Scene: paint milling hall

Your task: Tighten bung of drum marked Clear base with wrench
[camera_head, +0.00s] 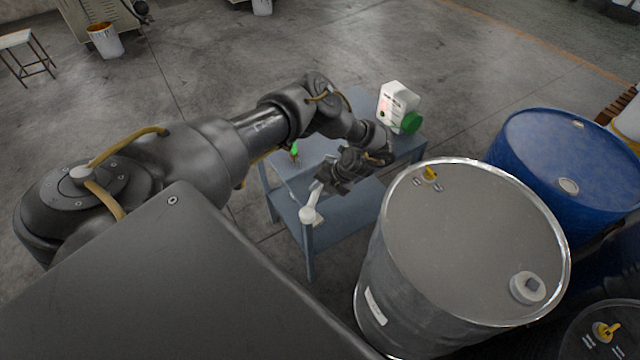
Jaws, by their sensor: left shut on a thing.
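My left gripper (337,178) is shut on a pale grey tool, which looks like the wrench (312,206). It holds it over the near side of a blue-grey stand, left of the steel drum, with the tool's head pointing down. The steel drum (470,240) stands upright at the right. Its lid has a grey bung (528,287) near the right front rim and a small yellow fitting (430,173) near the back rim. A white label (375,306) on its side is too small to read, so I cannot confirm the marking. My right gripper is out of view.
The blue-grey stand (345,216) carries a white jug (397,100) with a green cap. A blue drum (540,150) stands behind the steel drum. A dark drum (585,345) with a yellow fitting is at the lower right.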

